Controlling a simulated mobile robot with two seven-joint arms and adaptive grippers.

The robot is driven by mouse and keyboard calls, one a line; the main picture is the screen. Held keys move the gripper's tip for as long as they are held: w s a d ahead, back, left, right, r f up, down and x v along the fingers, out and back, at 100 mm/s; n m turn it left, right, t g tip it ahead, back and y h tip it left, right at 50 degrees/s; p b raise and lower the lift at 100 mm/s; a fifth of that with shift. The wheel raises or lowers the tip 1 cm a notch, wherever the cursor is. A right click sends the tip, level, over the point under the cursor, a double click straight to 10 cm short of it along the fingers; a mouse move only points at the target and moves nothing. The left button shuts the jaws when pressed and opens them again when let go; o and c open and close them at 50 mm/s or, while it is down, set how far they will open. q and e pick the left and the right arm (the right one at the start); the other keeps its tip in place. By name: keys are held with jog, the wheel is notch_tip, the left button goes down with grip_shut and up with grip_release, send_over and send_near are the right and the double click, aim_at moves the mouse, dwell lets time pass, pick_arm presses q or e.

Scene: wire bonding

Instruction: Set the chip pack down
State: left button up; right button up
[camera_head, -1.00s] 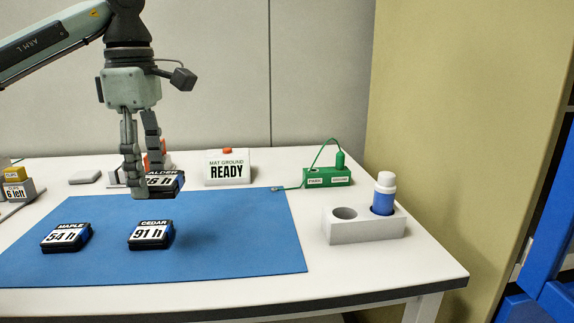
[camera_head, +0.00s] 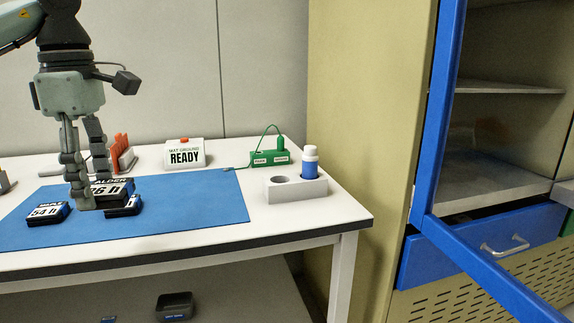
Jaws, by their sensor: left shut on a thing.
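My left gripper (camera_head: 82,200) is shut on the black chip pack labelled ALDER, 76 h (camera_head: 112,188). The pack hangs at the fingers' right side and overlaps the CEDAR pack (camera_head: 124,210) in the camera_head view, hiding much of its label. I cannot tell whether the two touch. The MAPLE pack, 54 h (camera_head: 47,213), lies on the blue mat (camera_head: 190,210) to the left of the fingers. My right gripper is not in view.
A READY mat ground sign (camera_head: 184,155), a green grounding box (camera_head: 263,158) and a grey holder (camera_head: 295,190) with a blue-and-white bottle (camera_head: 310,163) stand on the table. The mat's right part is bare. A blue cabinet door frame (camera_head: 438,110) stands at right.

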pick_arm(q)
jog(key=d+m, duration=0.4)
jog(key=d, duration=1)
jog(key=s+d+f+m, duration=0.2)
jog(key=d+f+m, duration=0.2)
jog(key=f+m, duration=0.7)
jog(key=s+d+f+m, duration=0.2)
jog(key=d+f+m, duration=0.2)
jog(key=f+m, duration=0.7)
jog(key=w+a+f+n, duration=0.25)
jog(key=a+n, duration=0.25)
jog(key=a, duration=0.8)
jog(key=r+p, duration=0.2)
jog(key=p, duration=0.1)
jog(key=r+p, duration=0.2)
jog(key=shift+s+d, duration=0.15)
jog(key=shift+d, duration=0.2)
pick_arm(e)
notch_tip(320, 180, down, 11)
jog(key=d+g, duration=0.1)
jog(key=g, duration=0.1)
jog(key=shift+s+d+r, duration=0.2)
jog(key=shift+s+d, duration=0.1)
pick_arm(q)
jog(key=shift+r, duration=0.1)
